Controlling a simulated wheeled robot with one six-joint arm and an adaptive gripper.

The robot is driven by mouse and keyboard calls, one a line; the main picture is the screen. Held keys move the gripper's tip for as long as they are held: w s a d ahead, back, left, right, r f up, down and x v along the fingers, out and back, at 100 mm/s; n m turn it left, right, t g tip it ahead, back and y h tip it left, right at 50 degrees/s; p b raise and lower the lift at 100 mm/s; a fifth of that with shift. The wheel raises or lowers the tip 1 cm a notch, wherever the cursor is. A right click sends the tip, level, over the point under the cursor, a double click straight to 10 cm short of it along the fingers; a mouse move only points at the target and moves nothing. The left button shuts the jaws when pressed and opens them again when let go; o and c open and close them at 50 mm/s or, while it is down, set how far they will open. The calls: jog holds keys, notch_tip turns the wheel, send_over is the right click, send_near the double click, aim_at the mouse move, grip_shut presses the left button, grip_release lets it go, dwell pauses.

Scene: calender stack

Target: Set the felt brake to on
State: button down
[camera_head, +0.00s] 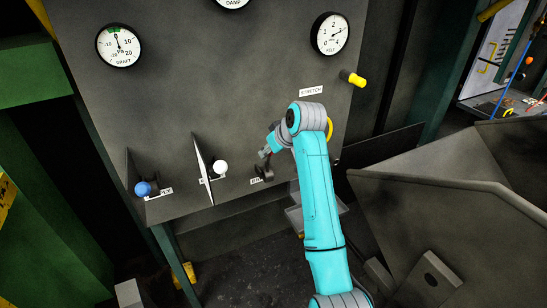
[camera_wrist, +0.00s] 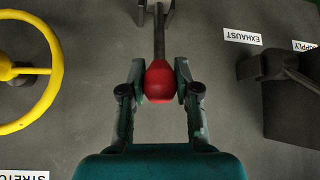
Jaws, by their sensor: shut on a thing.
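A lever with a red knob (camera_wrist: 160,88) and a dark grey rod stands out from the grey panel. In the wrist view the knob lies between the two fingers of my gripper (camera_wrist: 160,78), which is shut on it. In the head view my gripper (camera_head: 266,150) is at the lower right of the panel (camera_head: 235,95), beside the dark lever mount (camera_head: 264,173). The red knob is hidden there. A small label (camera_head: 256,181) under the mount is partly covered and unreadable, so I cannot confirm the lever's name.
A blue-knobbed lever (camera_head: 142,188) and a white-knobbed lever (camera_head: 220,167) stand to the left beside thin upright plates. A yellow handwheel (camera_wrist: 28,72) is close to my gripper. A yellow knob (camera_head: 353,78) juts out above right. A grey metal trough (camera_head: 430,205) fills the right.

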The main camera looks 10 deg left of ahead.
jog(key=shift+w+a+r+g+h, duration=0.1)
jog(key=shift+w+a+g+h, duration=0.5)
jog(key=shift+w+g, duration=0.25)
jog(key=shift+w, duration=0.1)
jog(key=c, duration=0.8)
grip_release()
jog(key=shift+a, duration=0.1)
jog(key=v, duration=1.2)
